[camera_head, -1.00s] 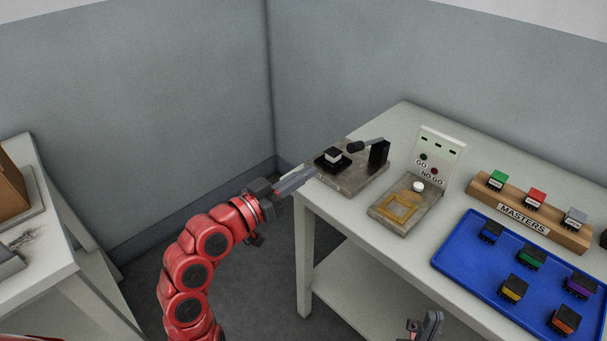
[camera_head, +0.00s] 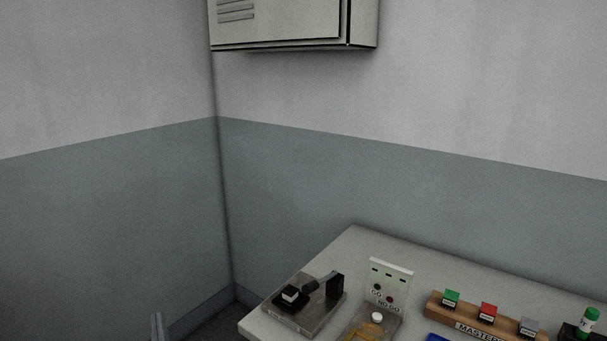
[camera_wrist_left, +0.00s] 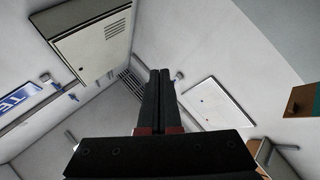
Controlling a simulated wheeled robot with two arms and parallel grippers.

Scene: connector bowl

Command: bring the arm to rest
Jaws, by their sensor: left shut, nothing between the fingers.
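My left gripper (camera_head: 157,326) shows only as its grey fingertips at the bottom edge of the head view, left of the table. In the left wrist view the left gripper (camera_wrist_left: 160,74) has its two dark fingers together, with nothing between them. It points up toward the ceiling and is clear of everything. The rest of the left arm is below the head view. My right gripper is not in view.
The table (camera_head: 352,240) at the lower right holds a lever fixture (camera_head: 305,312), a GO/NO-GO tester (camera_head: 388,282) and the MASTERS block (camera_head: 430,304). A wall cabinet (camera_head: 285,22) hangs above. It also shows in the wrist view (camera_wrist_left: 85,38). The room's corner is clear.

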